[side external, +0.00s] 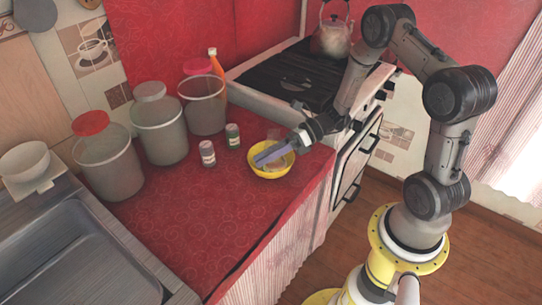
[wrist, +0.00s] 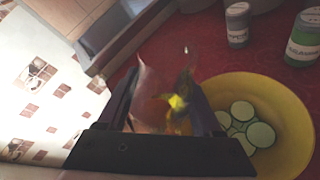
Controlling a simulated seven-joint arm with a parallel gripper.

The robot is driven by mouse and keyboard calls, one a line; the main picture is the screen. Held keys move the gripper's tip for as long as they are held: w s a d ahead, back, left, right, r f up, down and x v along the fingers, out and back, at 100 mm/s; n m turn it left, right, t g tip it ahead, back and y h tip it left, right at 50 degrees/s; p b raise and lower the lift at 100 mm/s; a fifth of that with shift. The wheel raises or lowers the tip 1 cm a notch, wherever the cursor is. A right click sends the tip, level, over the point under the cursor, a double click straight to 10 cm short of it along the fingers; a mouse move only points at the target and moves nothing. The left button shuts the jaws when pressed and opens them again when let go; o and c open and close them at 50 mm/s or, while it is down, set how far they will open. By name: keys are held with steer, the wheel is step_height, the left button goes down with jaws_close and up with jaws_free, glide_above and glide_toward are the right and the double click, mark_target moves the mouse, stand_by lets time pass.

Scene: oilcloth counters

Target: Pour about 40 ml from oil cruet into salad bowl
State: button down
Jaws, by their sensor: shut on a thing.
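The salad bowl (side external: 287,172) is yellow and sits on the red counter near its front edge. In the wrist view the bowl (wrist: 291,122) is at the right, with several pale green-rimmed slices inside. My gripper (side external: 262,157) is over the bowl in the side view. In the wrist view my gripper (wrist: 162,90) is shut on the oil cruet (wrist: 150,92), a clear vessel with some yellow showing in it. The cruet appears tilted, beside the bowl in this view. The cruet is hard to make out in the side view, and no stream of oil can be made out.
Large clear canisters (side external: 158,130) stand farther left. The stove (side external: 290,75) is behind, and a sink (side external: 75,250) is at lower left. The front counter is clear.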

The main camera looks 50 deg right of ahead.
steer(key=shift+s+a+f+n+t+h, duration=0.1)
steer(key=shift+s+a+n+t+h, duration=0.2)
steer(key=shift+n, duration=0.3)
steer(key=shift+s+a+f+n+t+h, duration=0.1)
steer(key=shift+s+a+n+t+h, duration=0.15)
steer(key=shift+n+h, duration=0.25)
steer(key=shift+s+a+f+n+t+h, duration=0.15)
steer(key=shift+n+t, duration=0.1)
steer(key=shift+n, duration=0.3)
steer(key=shift+s+a+f+n+t+h, duration=0.1)
steer(key=shift+n+t+h, duration=0.1)
steer(key=shift+n, duration=0.35)
steer(key=shift+d, duration=0.1)
